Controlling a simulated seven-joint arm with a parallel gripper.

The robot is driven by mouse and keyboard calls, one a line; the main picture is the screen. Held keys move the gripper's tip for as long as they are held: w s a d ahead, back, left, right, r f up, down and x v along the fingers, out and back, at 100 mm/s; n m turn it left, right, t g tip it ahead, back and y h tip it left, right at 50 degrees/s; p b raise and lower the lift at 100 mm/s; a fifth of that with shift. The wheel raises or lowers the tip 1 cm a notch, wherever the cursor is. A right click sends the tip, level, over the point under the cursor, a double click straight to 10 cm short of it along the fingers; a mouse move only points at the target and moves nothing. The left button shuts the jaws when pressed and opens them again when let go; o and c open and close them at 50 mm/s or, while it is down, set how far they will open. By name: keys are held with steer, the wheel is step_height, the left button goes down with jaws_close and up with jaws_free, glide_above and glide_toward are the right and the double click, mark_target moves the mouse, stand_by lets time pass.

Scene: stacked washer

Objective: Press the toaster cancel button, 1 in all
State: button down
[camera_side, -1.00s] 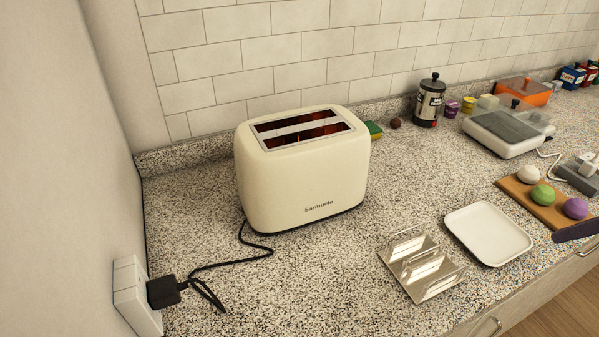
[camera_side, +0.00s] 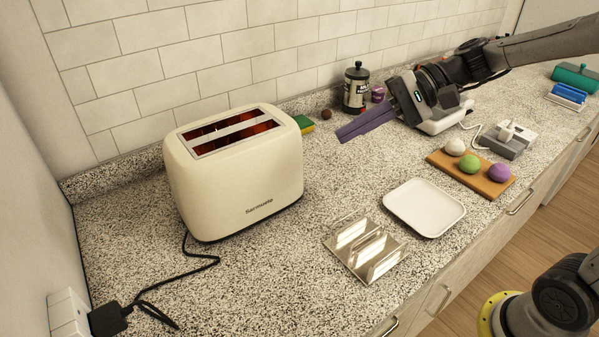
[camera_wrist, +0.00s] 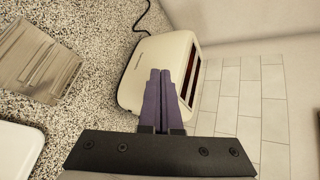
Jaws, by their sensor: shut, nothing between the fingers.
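The cream toaster (camera_side: 240,185) stands on the speckled counter, its slots glowing red-orange inside. Its front with the lettering shows, but no cancel button can be made out in either view. My gripper (camera_side: 342,137) has long purple fingers, shut with nothing between them. It hovers above the counter to the right of the toaster, apart from it, with the fingers pointing left towards it. In the wrist view the shut fingers (camera_wrist: 160,75) overlap the picture of the toaster (camera_wrist: 150,55) and hide part of it.
A board (camera_side: 489,185) holds three balls. The black cord (camera_side: 150,290) runs to the wall socket.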

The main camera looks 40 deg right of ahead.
steer(key=w+d+f+m+t, duration=0.5)
steer(key=w+d+f+m, duration=0.45)
steer(key=w+f, duration=0.45)
steer(key=shift+m, duration=0.75)
steer(key=d+f, duration=0.2)
steer(key=f, duration=0.1)
steer(key=d+f, duration=0.2)
steer(key=shift+w, duration=0.35)
steer(key=shift+d, duration=0.15)
steer(key=shift+a, duration=4.45)
steer(key=shift+a, duration=0.15)
steer(key=shift+a, duration=0.3)
